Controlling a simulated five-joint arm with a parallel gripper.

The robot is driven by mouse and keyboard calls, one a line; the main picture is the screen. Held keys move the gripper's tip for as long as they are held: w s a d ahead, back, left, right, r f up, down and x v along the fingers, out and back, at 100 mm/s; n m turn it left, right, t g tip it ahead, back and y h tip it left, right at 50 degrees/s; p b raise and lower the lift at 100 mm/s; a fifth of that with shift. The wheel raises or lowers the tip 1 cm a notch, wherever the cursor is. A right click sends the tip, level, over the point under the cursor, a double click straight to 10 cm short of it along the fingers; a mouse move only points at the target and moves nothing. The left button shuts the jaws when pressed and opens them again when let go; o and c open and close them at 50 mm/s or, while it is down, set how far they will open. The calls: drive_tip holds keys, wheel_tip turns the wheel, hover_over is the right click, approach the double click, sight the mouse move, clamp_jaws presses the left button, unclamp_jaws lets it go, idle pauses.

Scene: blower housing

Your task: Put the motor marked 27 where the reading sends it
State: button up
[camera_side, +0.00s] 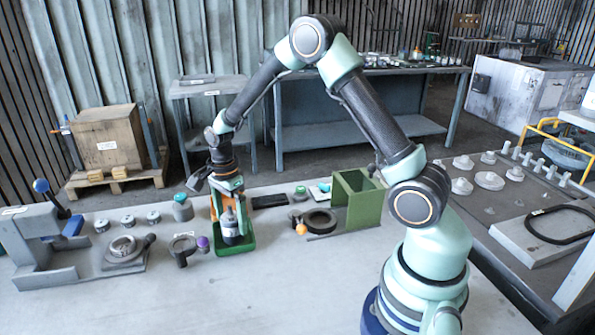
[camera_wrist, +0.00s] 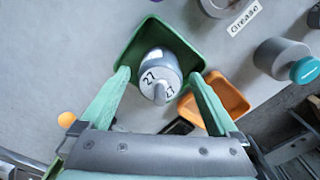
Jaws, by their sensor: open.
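The motor marked 27 (camera_wrist: 152,75) is a grey cylinder with a short shaft, standing in a small green tray (camera_wrist: 192,52). My gripper (camera_wrist: 160,76) is open, with one pale green finger on each side of the motor. In the side view my gripper (camera_side: 229,196) points down just over the tray. I cannot tell whether the fingers touch the motor. No reading is legible in either view.
An orange tray (camera_wrist: 231,98) adjoins the green one. A grey bottle with a teal cap (camera_side: 183,209) stands left of it. A larger green box (camera_side: 358,203), dark ring (camera_side: 320,221) and flat black item (camera_side: 269,201) lie right. A press (camera_side: 45,245) stands far left. The front bench is clear.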

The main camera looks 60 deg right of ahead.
wheel_tip(320, 180, up, 10)
drive_tip(key=shift+f, duration=0.15)
drive_tip(key=shift+r, duration=0.7)
drive_tip(key=shift+s+r, duration=0.15)
drive_tip(key=shift+r, duration=0.2)
drive_tip(key=s+a+r+n+t, duration=0.2)
drive_tip(key=s+r+n, duration=0.2)
drive_tip(key=s+n, duration=0.3)
drive_tip(key=s+a+r+n+t, duration=0.2)
drive_tip(key=s+n, duration=0.6)
drive_tip(key=n, duration=0.5)
drive_tip(key=shift+s+a+r+t, duration=0.25)
drive_tip(key=shift+r+t, duration=0.55)
drive_tip(key=shift+r, duration=0.55)
